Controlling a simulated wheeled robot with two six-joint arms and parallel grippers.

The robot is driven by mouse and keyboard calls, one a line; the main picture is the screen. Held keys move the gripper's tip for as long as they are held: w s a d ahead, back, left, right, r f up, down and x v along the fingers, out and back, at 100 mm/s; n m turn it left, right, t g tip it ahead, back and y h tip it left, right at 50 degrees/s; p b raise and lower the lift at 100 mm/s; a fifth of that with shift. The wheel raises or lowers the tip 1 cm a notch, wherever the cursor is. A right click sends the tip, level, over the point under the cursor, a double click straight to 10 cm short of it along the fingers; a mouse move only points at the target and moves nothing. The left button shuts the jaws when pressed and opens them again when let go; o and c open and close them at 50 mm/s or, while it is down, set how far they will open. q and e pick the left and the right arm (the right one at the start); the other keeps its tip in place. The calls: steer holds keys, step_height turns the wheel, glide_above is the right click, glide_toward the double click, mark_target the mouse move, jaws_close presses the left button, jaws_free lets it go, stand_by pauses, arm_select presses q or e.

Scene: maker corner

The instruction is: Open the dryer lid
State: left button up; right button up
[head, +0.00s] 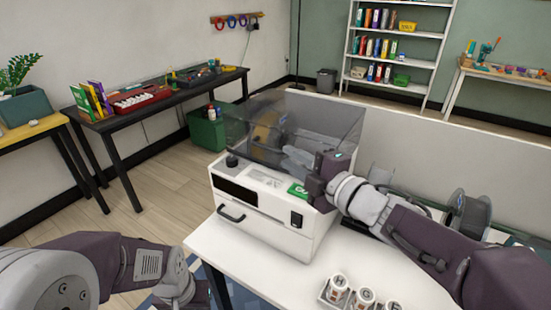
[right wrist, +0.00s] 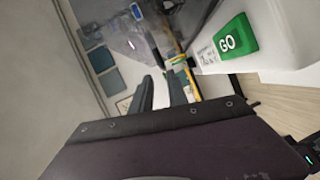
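The dryer (head: 255,222) is a white box with a black front handle, standing on the white table. Its smoky clear lid (head: 335,125) rises above the body at the back; I cannot tell its exact angle. A green GO label (head: 298,190) is on the dryer's top right front, and it also shows in the right wrist view (right wrist: 235,41). My right gripper (head: 318,186) is at the dryer's right front corner, beside the label. In the right wrist view its two dark fingers (right wrist: 160,88) stand apart with a pale gap between them. My left gripper (head: 183,287) is low at the bottom left, its fingers unclear.
White labelled jars (head: 363,296) stand in a holder at the table's front. A spool-like black part (head: 468,213) is right of the dryer, behind my right arm. A green bin (head: 208,130) is on the floor behind left. The white table (head: 270,275) is bare in front of the dryer.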

mark_target(272, 150)
steer(key=shift+s+a+f, duration=0.15)
steer(key=shift+s+f, duration=0.1)
steer(key=shift+s, duration=0.15)
steer(key=b+x, duration=0.1)
steer(key=x, duration=0.8)
steer(key=shift+w+f+b, duration=0.1)
steer(key=shift+w+b, duration=0.1)
steer(key=shift+b, duration=0.2)
jaws_close()
stand_by(0.6)
